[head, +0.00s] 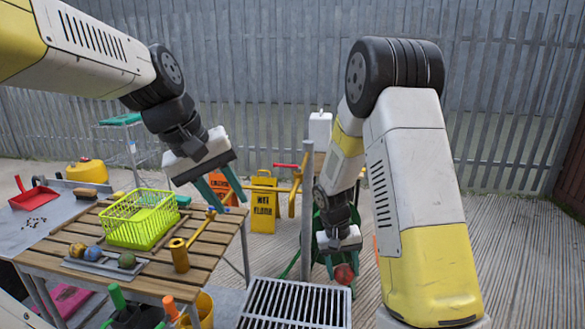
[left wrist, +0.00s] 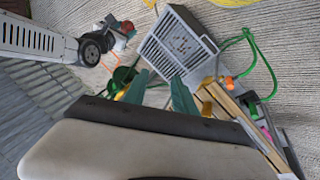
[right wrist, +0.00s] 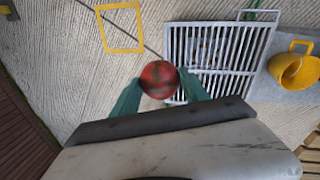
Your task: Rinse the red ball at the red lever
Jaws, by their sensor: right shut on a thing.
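The red ball (head: 344,274) is held between the fingertips of my right gripper (head: 341,258), low beside the grey drain grate. In the right wrist view the ball (right wrist: 159,79) sits between both green fingers, with dark marks on its surface. A red lever (head: 286,166) shows on a yellow pipe near a grey post, behind the grippers. My left gripper (head: 222,190) is open and empty, above the right end of the slatted table. Its two green fingers stand apart in the left wrist view (left wrist: 160,97).
The slatted table (head: 70,255) holds a lime basket (head: 139,219), several balls in a tray and a yellow tap-like piece (head: 179,255). A yellow wet-floor sign (head: 263,205) stands behind. A yellow bucket (right wrist: 293,68) stands beside the grate.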

